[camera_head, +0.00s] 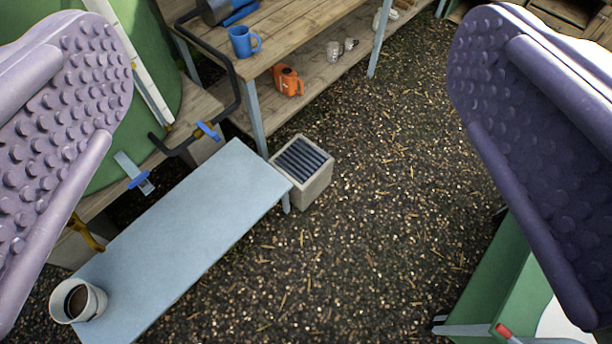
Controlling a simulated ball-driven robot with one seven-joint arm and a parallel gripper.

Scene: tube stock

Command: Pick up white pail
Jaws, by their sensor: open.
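The white pail (92,304) is a small white container with dark brown contents or a dark inside. It stands at the near left end of a light blue-grey bench (190,235), in the lower left of the view, close to the bench's edge. My gripper (290,170) shows as two purple, knobbed fingers at the left and right sides of the view. They are wide apart, with nothing between them but the distant scene. The pail is well beyond the fingers and apart from them, down and to the left.
A wooden shelf unit (300,30) holds a blue mug (243,41) and an orange jug (287,80). A green tank (160,60) is behind the bench. Open gravel ground (400,190) fills the middle.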

